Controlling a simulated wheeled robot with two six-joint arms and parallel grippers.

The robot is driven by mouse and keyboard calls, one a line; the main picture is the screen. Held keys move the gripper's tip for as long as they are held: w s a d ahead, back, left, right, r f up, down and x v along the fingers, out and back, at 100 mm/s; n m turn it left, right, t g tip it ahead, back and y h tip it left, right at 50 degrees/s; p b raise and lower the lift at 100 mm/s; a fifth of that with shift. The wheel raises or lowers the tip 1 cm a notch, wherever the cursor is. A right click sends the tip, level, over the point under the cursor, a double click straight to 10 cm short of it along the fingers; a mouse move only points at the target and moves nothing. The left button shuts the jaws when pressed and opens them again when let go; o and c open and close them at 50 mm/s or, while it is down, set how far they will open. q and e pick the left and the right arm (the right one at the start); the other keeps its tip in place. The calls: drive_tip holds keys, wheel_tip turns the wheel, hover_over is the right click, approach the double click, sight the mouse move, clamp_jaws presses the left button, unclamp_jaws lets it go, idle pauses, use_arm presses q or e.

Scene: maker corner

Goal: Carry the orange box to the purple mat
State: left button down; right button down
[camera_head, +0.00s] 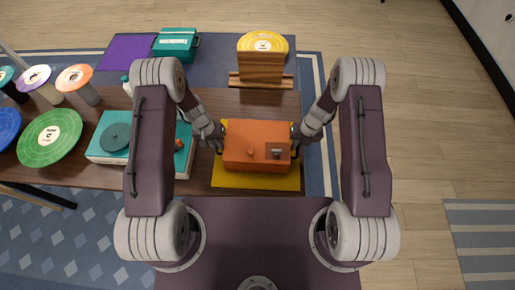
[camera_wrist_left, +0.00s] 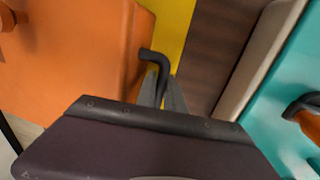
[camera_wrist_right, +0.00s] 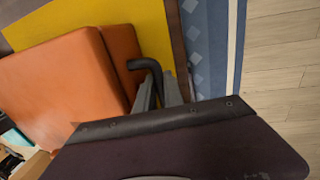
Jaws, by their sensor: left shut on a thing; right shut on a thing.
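The orange box (camera_head: 240,140) is at the right end of the brown table, over a yellow mat (camera_head: 255,182). I cannot tell whether it touches the mat. My left gripper (camera_head: 219,146) is shut on the black handle (camera_wrist_left: 152,58) at the box's left side. My right gripper (camera_head: 296,138) is shut on the black handle (camera_wrist_right: 145,66) at its right side. The box looks level between them. The purple mat (camera_head: 124,54) is at the far left, beyond most of the table; a teal box (camera_head: 175,46) covers its right part.
A teal record player (camera_head: 105,148) stands left of the orange box, partly hidden by my left arm. A green record (camera_head: 50,138) and several spools (camera_head: 78,82) are further left. A wooden stand (camera_head: 260,68) with a yellow record (camera_head: 263,43) is behind. Open floor (camera_head: 420,120) lies right.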

use_arm(q)
drive_tip(key=shift+w+r, duration=0.1)
drive_tip(key=shift+r, duration=0.05)
use_arm(e)
drive_tip(key=shift+w+r, duration=0.1)
drive_tip(key=shift+r, duration=0.05)
